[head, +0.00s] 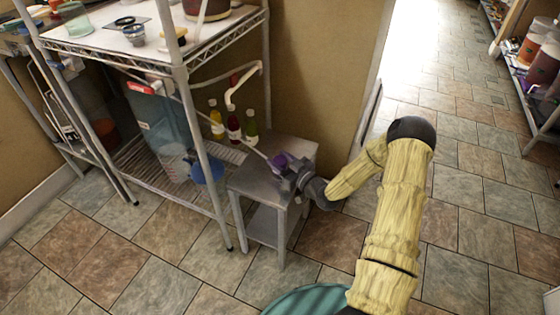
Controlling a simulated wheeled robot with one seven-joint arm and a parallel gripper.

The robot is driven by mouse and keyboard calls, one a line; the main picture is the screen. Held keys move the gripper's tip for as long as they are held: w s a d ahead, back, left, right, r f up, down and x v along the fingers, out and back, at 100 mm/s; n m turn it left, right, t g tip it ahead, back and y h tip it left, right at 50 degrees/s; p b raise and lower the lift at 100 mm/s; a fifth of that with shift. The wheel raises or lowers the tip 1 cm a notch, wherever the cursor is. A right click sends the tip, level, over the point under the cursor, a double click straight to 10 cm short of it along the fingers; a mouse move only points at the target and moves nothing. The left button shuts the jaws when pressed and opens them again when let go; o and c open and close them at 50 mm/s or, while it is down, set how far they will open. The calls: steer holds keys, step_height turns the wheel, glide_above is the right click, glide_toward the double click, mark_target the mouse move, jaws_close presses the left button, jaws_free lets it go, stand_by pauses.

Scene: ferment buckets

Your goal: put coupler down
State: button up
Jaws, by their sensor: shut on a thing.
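My gripper (283,164) is low over the top of a small grey metal stand (245,178), beside the wire rack.
A wire rack (205,185) stands left of the stand, with a blue container (165,120) inside. Tiled floor (470,230) is open to the right; shelves line the far right.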

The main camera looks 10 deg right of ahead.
steer(key=shift+f, duration=0.15)
steer(key=o, duration=1.2)
steer(key=shift+c, duration=0.2)
steer(key=shift+s+d+r, duration=0.1)
steer(key=shift+s+r, duration=0.05)
steer(key=shift+r, duration=0.05)
steer(key=p+v, duration=0.2)
steer(key=v, duration=0.9)
steer(key=shift+s, duration=0.35)
